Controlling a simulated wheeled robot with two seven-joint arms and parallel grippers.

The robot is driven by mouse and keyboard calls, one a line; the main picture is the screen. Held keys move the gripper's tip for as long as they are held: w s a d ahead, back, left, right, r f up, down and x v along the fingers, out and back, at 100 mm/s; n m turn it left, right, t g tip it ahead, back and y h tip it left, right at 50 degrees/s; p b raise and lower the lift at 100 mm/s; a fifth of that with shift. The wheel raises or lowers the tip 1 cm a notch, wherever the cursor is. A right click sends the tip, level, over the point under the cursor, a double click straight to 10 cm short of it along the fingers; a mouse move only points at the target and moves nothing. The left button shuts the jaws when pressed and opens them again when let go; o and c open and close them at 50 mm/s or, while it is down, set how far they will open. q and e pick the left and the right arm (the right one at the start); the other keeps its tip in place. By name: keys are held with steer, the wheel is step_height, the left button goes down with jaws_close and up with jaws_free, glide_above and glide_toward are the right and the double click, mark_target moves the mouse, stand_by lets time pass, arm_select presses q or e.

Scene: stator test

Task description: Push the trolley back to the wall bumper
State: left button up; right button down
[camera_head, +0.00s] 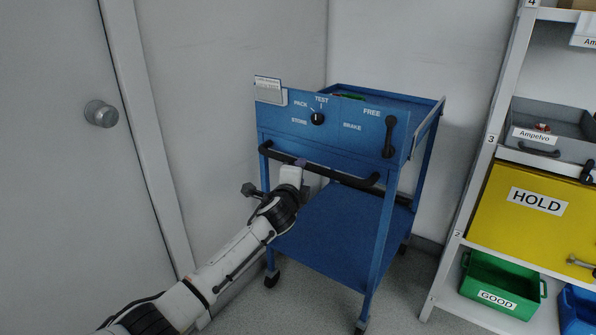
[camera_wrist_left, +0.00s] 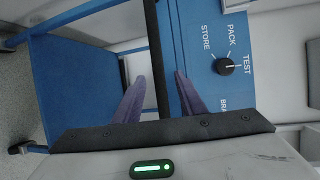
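The blue trolley (camera_head: 330,238) stands near the room corner, on casters, with a black push bar (camera_head: 345,179) along its front. Its panel has a dial (camera_head: 317,118), whose pointer faces TEST in the left wrist view (camera_wrist_left: 225,66), and an upright black lever (camera_head: 389,137) with its top near FREE. My left gripper (camera_head: 301,165) is at the left part of the bar. In the left wrist view its purple fingers (camera_wrist_left: 158,78) are apart, with the bar (camera_wrist_left: 154,40) running between them. I cannot clearly make out a wall bumper. My right gripper is out of view.
A grey door (camera_head: 55,150) is at the left. A shelf rack (camera_head: 482,165) with a yellow HOLD box (camera_head: 530,212) and a green GOOD bin (camera_head: 500,285) stands close to the trolley's right. A narrow strip of floor (camera_head: 398,290) is clear between them.

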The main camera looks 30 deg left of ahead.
arm_select(q)
steer(key=shift+v, duration=0.85)
steer(key=s+d+f+n+g+h+p, duration=0.25)
steer(key=s+d+f, duration=0.25)
steer(key=s+f, duration=0.4)
steer(key=s+d+f+n+g+h+p, duration=0.1)
steer(key=s+d+f+n+h+p, duration=0.15)
steer(key=s+d+f, duration=0.5)
steer(key=s+d+f+n+g+h+p, duration=0.1)
steer(key=s+n, duration=0.3)
steer(key=s, duration=0.9)
steer(key=s+d+f+n+g+p, duration=0.1)
steer(key=s+d+f+n+g, duration=0.1)
steer(key=s, duration=1.2)
steer(key=d+f+n, duration=0.1)
steer(key=n, duration=0.1)
steer(key=shift+s+d+n+h+p, duration=0.35)
steer(key=shift+d+n+h+p, duration=0.05)
